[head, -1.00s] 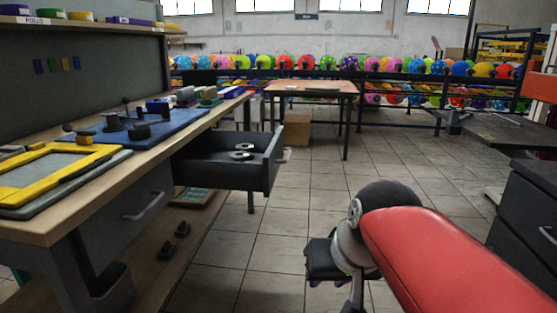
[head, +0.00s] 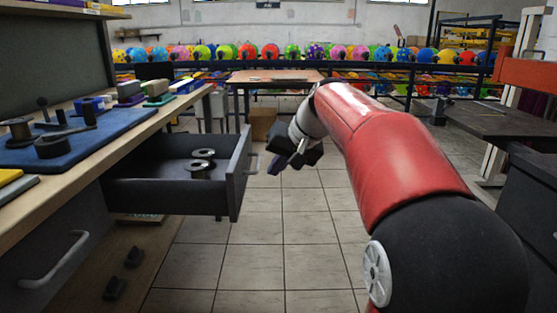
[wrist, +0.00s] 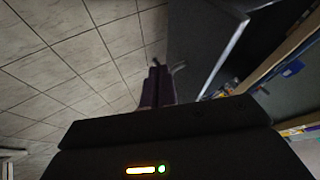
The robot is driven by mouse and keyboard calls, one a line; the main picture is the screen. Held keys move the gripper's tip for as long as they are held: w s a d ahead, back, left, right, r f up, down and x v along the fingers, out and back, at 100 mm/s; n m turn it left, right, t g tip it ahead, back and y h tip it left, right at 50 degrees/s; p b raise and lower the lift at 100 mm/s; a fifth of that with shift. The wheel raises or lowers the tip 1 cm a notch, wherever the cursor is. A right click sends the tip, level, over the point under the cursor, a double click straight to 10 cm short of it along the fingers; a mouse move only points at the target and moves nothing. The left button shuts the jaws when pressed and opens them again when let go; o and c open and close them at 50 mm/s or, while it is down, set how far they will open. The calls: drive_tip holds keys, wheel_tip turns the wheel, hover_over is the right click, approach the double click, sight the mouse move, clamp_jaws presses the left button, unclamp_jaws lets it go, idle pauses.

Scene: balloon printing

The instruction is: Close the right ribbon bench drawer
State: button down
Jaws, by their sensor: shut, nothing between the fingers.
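The right ribbon bench drawer (head: 150,194) is dark grey and stands pulled out from under the bench, with a few dark spools (head: 201,164) inside. Its front panel (head: 237,180) faces right, and a small handle shows at its outer side. My gripper (head: 275,166) is just right of the front panel in the head view, shut and empty. In the wrist view the shut fingers (wrist: 157,68) point along the drawer's dark panel (wrist: 196,45), close to a small handle-like piece. I cannot tell whether they touch it.
A closed left drawer (head: 50,262) with a grey handle sits nearer in the bench (head: 95,178). A wooden table (head: 272,77) and a cardboard box (head: 262,123) stand behind. A dark cabinet is at right. The tiled floor between is clear.

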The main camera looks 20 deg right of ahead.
sight(241, 189)
drive_tip(key=w+a+f, duration=0.1)
drive_tip(key=a, duration=0.1)
drive_tip(key=w+a+f, duration=0.2)
drive_tip(key=a+f, duration=0.1)
drive_tip(key=shift+w+a, duration=0.35)
drive_tip(key=shift+w, duration=0.05)
